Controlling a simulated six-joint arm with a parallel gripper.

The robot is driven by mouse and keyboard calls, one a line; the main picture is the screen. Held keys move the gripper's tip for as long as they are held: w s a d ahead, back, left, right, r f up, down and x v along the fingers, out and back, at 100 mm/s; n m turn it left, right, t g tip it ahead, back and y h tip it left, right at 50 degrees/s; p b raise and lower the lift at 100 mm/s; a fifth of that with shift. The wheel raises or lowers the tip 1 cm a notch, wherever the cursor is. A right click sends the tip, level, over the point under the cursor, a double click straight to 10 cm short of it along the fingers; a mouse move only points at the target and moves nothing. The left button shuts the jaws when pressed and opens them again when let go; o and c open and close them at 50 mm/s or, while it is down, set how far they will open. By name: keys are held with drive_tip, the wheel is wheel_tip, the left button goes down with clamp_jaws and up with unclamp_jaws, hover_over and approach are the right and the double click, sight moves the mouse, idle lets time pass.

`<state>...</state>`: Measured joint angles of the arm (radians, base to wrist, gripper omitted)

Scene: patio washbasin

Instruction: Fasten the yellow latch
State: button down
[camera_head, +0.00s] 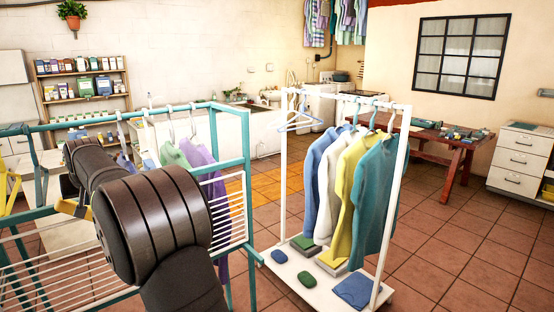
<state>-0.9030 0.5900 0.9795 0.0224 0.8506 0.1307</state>
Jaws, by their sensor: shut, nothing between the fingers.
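I cannot make out a yellow latch for certain. A small yellow and dark piece (75,208) shows just left of my arm, partly covered by it; I cannot tell what it is. My dark arm fills the lower left and reaches away over the teal drying rack (246,165).
A white clothes rail (283,160) with several garments stands right of my arm, with folded cloths on its base. Garments also hang on the teal rack. A wooden table (466,160) and white drawers (520,160) stand at the right. Tiled floor is clear at lower right.

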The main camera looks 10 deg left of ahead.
drive_tip(key=c, duration=1)
unclamp_jaws()
drive_tip(key=w+d+f+n+t+y, duration=0.4)
drive_tip(key=w+f+n+t, duration=0.1)
drive_tip(key=w, duration=0.1)
drive_tip(key=s+d+f+n+y, duration=0.2)
drive_tip(key=s+d+n+y, duration=0.25)
drive_tip(key=s, duration=0.25)
drive_tip(key=s+d+f+n+y, duration=0.1)
drive_tip(key=s+d+n+y, duration=0.3)
drive_tip(key=s, duration=0.4)
drive_tip(key=shift+n+g+h, duration=0.25)
drive_tip(key=shift+n+g, duration=0.05)
drive_tip(key=shift+n, duration=0.05)
drive_tip(key=x, duration=1.8)
drive_tip(key=shift+a+f, duration=0.15)
drive_tip(key=shift+f, duration=0.05)
